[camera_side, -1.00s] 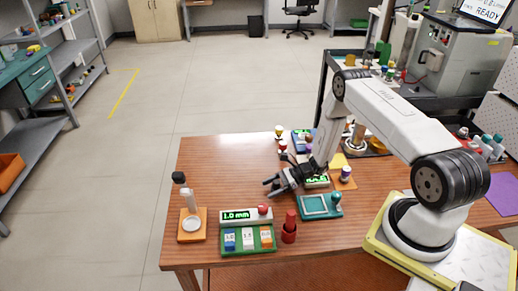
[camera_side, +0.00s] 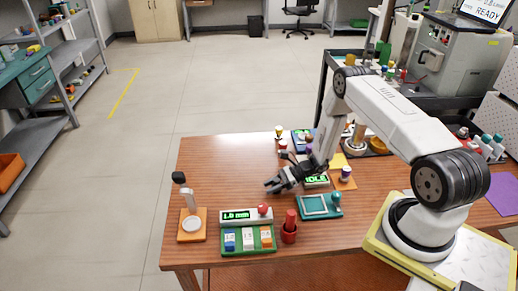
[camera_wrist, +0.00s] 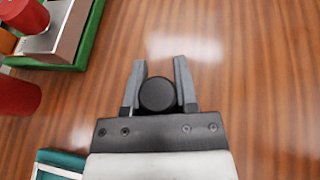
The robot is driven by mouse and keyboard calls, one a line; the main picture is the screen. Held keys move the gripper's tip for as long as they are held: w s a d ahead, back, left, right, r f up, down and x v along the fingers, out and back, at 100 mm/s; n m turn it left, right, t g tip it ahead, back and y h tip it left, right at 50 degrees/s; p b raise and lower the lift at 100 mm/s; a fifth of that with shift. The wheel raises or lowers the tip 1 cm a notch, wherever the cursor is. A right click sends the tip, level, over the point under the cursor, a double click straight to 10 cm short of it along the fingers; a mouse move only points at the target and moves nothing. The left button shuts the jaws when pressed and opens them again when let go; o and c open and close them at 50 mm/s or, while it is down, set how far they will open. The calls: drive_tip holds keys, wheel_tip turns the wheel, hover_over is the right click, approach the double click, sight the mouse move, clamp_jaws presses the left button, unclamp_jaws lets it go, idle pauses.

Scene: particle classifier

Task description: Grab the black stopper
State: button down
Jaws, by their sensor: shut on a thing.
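The black stopper (camera_wrist: 157,94) shows in the wrist view as a round black disc between my two grey fingers. My gripper (camera_wrist: 158,90) is shut on it, with a finger touching each side. In the side view my gripper (camera_side: 274,187) is over the middle of the wooden table. The stopper is hard to make out there against the dark fingers.
A green tray (camera_side: 248,251) with several coloured blocks and a display (camera_side: 240,216) stands at the front. A red cylinder (camera_side: 290,222) is beside it. A teal frame (camera_side: 320,207) lies to the right. An orange-based stand (camera_side: 192,236) is at the left. The table's back left is clear.

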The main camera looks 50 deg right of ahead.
drive_tip(key=shift+r, duration=0.75)
drive_tip(key=s+a+r, duration=0.2)
drive_tip(key=s+r, duration=0.8)
drive_tip(key=s, duration=0.3)
drive_tip(key=shift+s+a+r, duration=0.35)
drive_tip(key=shift+w, duration=0.1)
